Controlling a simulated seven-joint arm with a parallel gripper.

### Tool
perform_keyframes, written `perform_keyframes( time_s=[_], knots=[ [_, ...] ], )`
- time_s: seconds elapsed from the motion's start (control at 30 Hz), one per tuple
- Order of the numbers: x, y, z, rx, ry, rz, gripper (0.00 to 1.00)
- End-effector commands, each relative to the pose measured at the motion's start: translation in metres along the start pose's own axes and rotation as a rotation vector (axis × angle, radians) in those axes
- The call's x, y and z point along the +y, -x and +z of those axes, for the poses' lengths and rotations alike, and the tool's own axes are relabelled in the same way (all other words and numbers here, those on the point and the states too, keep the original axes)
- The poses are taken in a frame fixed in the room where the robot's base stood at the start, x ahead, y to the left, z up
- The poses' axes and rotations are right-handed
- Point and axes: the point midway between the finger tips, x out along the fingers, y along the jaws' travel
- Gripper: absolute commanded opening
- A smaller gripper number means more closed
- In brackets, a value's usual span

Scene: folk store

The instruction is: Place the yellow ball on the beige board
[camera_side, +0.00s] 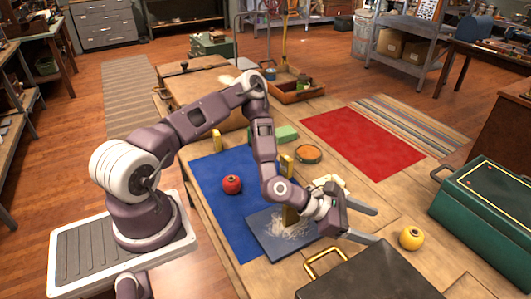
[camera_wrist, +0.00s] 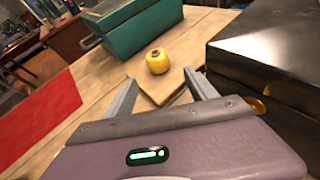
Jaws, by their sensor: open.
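My gripper (camera_side: 376,226) is open and empty, low over the table and pointing at the ball. In the wrist view my gripper (camera_wrist: 160,78) has its fingers spread on either side below the ball.
The green toolbox (camera_side: 490,211) and black case (camera_side: 372,272) flank the ball. A red mat (camera_side: 362,140) lies behind.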

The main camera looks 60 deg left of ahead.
Motion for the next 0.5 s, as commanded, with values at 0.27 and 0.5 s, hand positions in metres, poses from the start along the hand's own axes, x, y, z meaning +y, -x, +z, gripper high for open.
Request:
perform_keyframes(
  time_s=[0.27, 0.5],
  knots=[
    [0.01, 0.054, 0.025, 0.314, -1.045, -0.261, 0.66],
    [0.036, 0.194, 0.092, 0.671, -1.878, -0.53, 0.66]
  ],
)
